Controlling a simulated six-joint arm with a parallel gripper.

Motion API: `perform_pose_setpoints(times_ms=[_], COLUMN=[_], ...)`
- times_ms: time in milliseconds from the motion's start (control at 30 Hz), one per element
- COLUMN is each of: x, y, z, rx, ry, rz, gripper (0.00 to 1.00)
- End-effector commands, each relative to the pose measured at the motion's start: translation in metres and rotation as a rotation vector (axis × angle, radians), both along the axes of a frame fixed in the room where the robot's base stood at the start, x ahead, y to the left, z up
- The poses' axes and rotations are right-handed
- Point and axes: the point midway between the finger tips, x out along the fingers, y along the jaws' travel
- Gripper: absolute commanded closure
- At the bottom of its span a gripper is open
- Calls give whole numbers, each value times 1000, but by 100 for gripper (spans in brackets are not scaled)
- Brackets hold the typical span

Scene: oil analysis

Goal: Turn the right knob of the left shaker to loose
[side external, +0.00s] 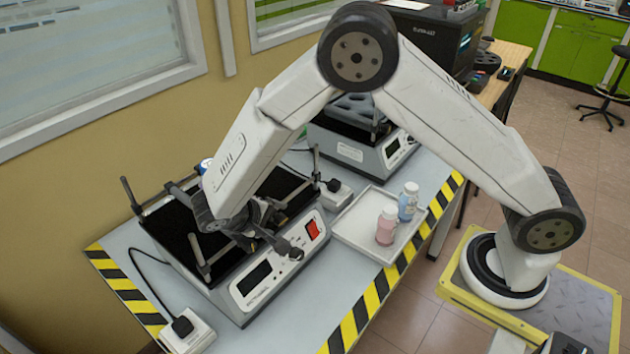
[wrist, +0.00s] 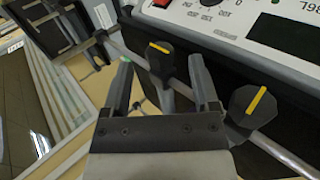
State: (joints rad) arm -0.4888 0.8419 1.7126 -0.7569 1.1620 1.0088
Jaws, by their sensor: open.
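The left shaker (side external: 240,302) has a black platform, clamp bars on posts, a display and a red switch. In the wrist view, where its panel text is upside down, two black knobs sit along a metal bar. One knob (wrist: 164,66) has a yellow stripe tilted slightly from horizontal; the other knob (wrist: 240,112) has a steep diagonal yellow stripe. My gripper (wrist: 160,60) is open, with the first knob showing between its fingertips and the second outside them. Contact cannot be told. In the side view my gripper (side external: 252,232) is over the shaker's front edge, partly hiding the knobs.
A second shaker (side external: 370,160) stands behind. A white tray (side external: 350,237) holds a pink-labelled bottle (side external: 387,226) and a blue-labelled bottle (side external: 408,202). A power socket with a black plug (side external: 183,326) lies at the front left. Upright posts rise around the platform.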

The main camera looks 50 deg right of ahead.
Motion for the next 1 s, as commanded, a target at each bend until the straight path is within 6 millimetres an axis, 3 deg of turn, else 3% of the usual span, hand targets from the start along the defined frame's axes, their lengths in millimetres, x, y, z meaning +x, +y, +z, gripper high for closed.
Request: perform_pose_setpoints(times_ms=[400, 1000], x=[0, -2], y=[36, 37], z=[36, 41], rx=[0, 15], ry=[-1, 9], rz=[1, -2], gripper=[23, 23])
